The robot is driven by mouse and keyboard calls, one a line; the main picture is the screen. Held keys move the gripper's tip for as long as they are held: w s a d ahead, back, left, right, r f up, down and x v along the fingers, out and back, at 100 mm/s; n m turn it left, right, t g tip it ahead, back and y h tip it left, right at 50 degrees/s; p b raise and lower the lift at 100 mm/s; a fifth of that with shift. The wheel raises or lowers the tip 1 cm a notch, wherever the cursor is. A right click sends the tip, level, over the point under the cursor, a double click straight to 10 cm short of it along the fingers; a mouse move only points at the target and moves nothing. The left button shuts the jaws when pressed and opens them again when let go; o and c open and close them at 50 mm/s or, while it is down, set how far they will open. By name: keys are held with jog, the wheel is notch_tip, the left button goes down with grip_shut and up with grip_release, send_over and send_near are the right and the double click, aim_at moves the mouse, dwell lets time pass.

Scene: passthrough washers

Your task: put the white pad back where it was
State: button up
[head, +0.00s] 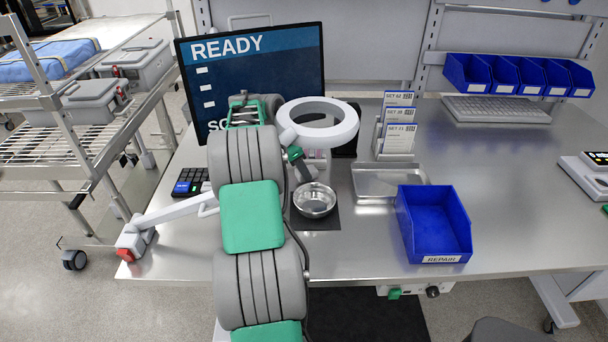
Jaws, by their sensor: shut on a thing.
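My grey and green arm reaches up from the bottom and over the bench. Its end, my gripper (305,176), shows small and dark, just above and behind the steel bowl (315,202). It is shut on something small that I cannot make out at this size. I cannot pick out the white pad for certain. The bowl stands on a dark mat (319,224) on the steel bench. Something pale (317,157) shows under the lamp ring behind my gripper, but I cannot tell what it is.
A white ring lamp (344,130) hangs over the gripper area. A steel tray (382,182) and a blue REPAIR bin (436,235) are to the right. Card holders (397,138) and a READY monitor (285,65) stand behind.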

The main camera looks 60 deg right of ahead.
jog(key=shift+f, duration=0.95)
jog(key=shift+s+r, duration=0.15)
jog(key=shift+r, duration=0.1)
jog(key=shift+f, duration=0.15)
jog(key=o, duration=1.3)
jog(key=v, duration=0.7)
jog(key=shift+r+p, duration=0.35)
jog(key=shift+r, duration=0.05)
